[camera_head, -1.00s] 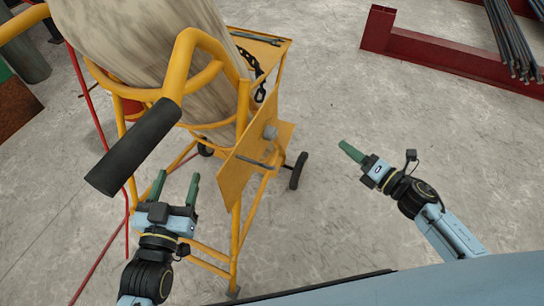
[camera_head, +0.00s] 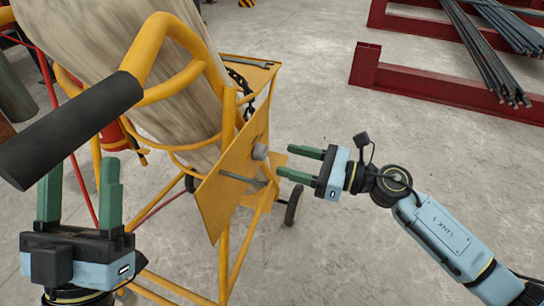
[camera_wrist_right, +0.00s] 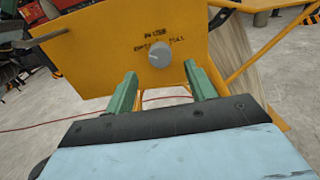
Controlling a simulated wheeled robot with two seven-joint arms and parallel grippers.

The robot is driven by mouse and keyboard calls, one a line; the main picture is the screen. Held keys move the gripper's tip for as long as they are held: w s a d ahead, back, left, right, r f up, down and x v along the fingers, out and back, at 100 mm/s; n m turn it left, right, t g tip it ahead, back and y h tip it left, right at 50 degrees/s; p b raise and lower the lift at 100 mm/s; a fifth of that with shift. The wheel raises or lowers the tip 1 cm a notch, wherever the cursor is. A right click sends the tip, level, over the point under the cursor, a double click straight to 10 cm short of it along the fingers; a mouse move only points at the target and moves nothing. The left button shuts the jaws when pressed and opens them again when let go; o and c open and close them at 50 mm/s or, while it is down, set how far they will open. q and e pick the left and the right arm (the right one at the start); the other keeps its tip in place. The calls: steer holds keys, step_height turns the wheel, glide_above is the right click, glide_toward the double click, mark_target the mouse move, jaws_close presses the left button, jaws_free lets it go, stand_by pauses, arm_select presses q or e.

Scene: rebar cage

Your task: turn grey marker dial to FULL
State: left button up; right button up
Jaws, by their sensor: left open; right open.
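The grey marker dial (camera_head: 260,152) is a round knob on a yellow plate (camera_head: 216,197) on the side of the yellow cart. In the right wrist view the dial (camera_wrist_right: 159,54) faces me, with small dark lettering above it; "FULL" seems to be at the right, the rest is hard to read. Which way the dial points is too small to tell. My right gripper (camera_head: 284,160) is open and empty; its green fingers point at the dial, a short way off. In the wrist view the dial lies between and beyond the fingertips. My left gripper (camera_head: 80,165) is open and empty.
The yellow cart carries a pale cylinder (camera_head: 150,70). A handle with a black grip (camera_head: 70,128) sits above my left gripper. A grey rod (camera_head: 242,178) sticks out below the dial. Red beams with dark bars (camera_head: 440,85) lie at the back right; the floor between is clear.

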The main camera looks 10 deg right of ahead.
mark_target(266, 154)
steer(key=x, duration=0.5)
steer(key=shift+w+a, duration=0.1)
arm_select(q)
steer(key=shift+s+a+r+t, duration=0.1)
steer(key=shift+s+r+t, duration=0.05)
steer(key=shift+s+t, duration=0.25)
arm_select(e)
steer(key=c, duration=1)
arm_select(q)
steer(key=shift+w, duration=0.1)
steer(key=shift+w, duration=0.1)
